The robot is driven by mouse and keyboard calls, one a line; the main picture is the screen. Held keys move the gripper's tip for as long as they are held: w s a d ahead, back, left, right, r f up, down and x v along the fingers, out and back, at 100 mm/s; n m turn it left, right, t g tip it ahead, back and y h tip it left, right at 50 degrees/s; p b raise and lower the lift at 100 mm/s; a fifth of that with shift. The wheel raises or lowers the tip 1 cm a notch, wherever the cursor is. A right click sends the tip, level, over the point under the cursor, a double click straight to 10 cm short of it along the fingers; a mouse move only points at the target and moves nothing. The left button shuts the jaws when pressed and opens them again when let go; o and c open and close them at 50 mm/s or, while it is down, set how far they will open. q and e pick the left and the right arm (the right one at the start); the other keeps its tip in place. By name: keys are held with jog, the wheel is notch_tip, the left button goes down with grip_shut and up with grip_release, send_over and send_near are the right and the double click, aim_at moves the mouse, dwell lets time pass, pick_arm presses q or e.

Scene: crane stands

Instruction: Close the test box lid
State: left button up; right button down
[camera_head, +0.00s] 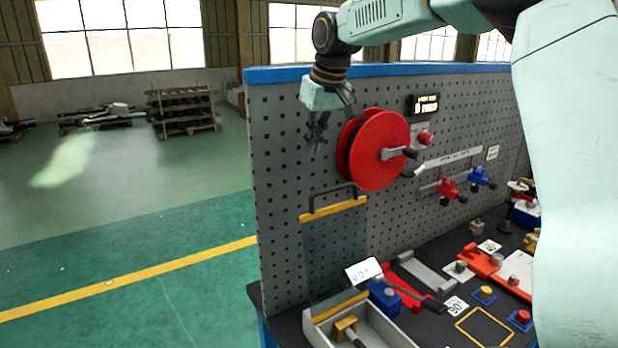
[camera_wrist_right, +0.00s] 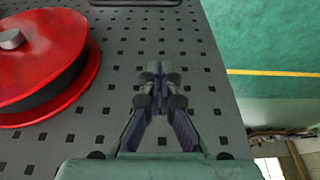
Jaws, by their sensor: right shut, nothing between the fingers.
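The test box (camera_head: 397,336) is a grey open box at the bottom of the head view, with a yellow block inside. Its lid (camera_head: 335,245) stands open and upright at the box's back, a see-through panel in front of the pegboard. The lid has a yellow top bar (camera_head: 318,213) and a dark handle (camera_head: 312,197). My right gripper (camera_head: 316,148) is shut and empty, pointing down above the lid handle and apart from it. In the right wrist view its fingertips (camera_wrist_right: 159,72) are together. A dark bar at the top edge there may be the handle. My left gripper is not in view.
A red reel (camera_head: 380,150) with a crank is on the pegboard (camera_head: 283,180), just right of my right gripper. Red (camera_head: 447,188) and blue valves (camera_head: 479,177) are farther right. Blue and red fixtures crowd the bench beside the box. Left of the pegboard is open floor.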

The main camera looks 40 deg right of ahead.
aim_at(309, 175)
jog(key=p+x, duration=0.1)
jog(key=x, duration=0.8)
jog(key=shift+d+p, duration=0.15)
jog(key=shift+p, duration=0.25)
jog(key=shift+s+f, duration=0.15)
jog(key=shift+f, duration=0.15)
jog(key=shift+s+a+r+p, duration=0.1)
jog(key=shift+s+a+p, duration=0.1)
jog(key=shift+s, duration=0.55)
jog(key=shift+s+a+r+p, duration=0.1)
jog(key=shift+s+a+r, duration=0.1)
jog(key=shift+s, duration=0.55)
jog(key=shift+s+a+r+p, duration=0.1)
jog(key=shift+s+a, duration=0.1)
jog(key=shift+s, duration=0.55)
